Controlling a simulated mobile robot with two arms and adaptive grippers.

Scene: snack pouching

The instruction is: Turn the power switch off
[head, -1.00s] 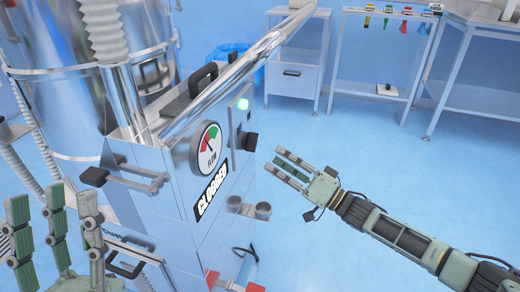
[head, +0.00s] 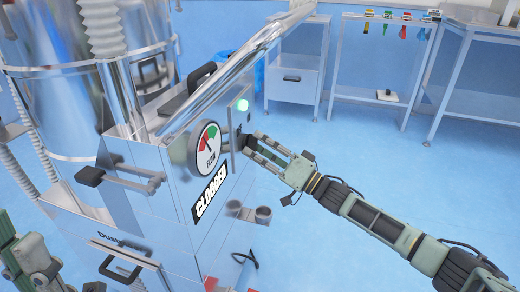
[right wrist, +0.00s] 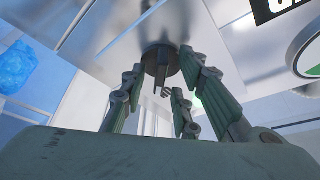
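The power switch is a black rotary knob on the side panel of the metal machine (head: 170,195); in the head view my fingers largely cover it. The right wrist view shows the knob (right wrist: 160,62) with its grip bar between my fingers. A green lamp (head: 241,104) above it is lit. My right gripper (head: 254,147) reaches in from the right with its fingers around the knob. Gaps show between fingers and knob, so it looks open. My left gripper (head: 30,258) is at the lower left, partly cut off; its opening cannot be made out.
The machine carries a flow gauge (head: 208,148), a "CLOGGED" label (head: 209,194) and a small cup holder (head: 263,214) below. A shiny pipe (head: 235,70) runs above the panel. Tables stand at the back. The blue floor (head: 350,150) to the right is free.

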